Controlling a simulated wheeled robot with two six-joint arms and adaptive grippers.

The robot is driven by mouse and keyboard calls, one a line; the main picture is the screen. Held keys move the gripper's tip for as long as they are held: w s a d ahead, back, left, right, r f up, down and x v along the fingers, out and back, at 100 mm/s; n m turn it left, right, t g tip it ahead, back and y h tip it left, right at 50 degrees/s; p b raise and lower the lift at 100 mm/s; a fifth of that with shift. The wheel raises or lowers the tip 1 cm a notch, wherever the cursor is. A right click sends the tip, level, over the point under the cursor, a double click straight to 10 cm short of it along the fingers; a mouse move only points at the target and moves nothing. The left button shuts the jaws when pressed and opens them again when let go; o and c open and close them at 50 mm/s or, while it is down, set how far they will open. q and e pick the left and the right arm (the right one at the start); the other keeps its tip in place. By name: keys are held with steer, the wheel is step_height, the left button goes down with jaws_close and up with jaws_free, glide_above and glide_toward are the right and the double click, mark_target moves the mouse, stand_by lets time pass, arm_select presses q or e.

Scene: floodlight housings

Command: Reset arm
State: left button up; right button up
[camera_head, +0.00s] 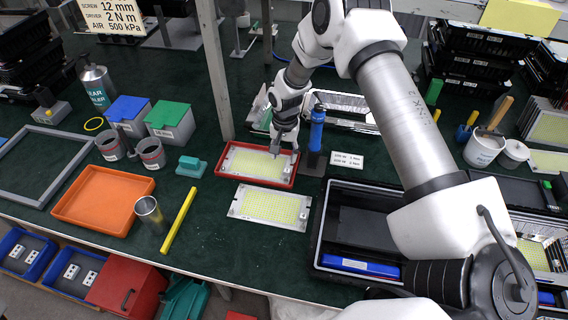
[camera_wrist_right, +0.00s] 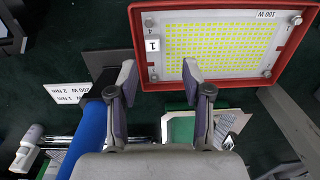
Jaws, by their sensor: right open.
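My right gripper (camera_head: 284,152) is open above the right part of a red tray (camera_head: 222,166). A white LED board (camera_head: 255,165) with yellow dots lies in this tray. In the right wrist view the open, empty jaws (camera_wrist_right: 160,76) are apart, with the LED board (camera_wrist_right: 218,48) marked 100 W and the red rim (camera_wrist_right: 215,84) beyond them. I cannot tell the exact height above the board. My left gripper is not in view.
A blue driver (camera_head: 317,128) stands close right of the gripper; its blue body also shows in the wrist view (camera_wrist_right: 90,130). A second LED board (camera_head: 270,206) lies in front. A black crate (camera_head: 318,235), orange tray (camera_head: 75,215) and metal post (camera_head: 217,70) stand around.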

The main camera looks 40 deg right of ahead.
step_height(320, 180, up, 5)
steer(key=shift+f, duration=0.1)
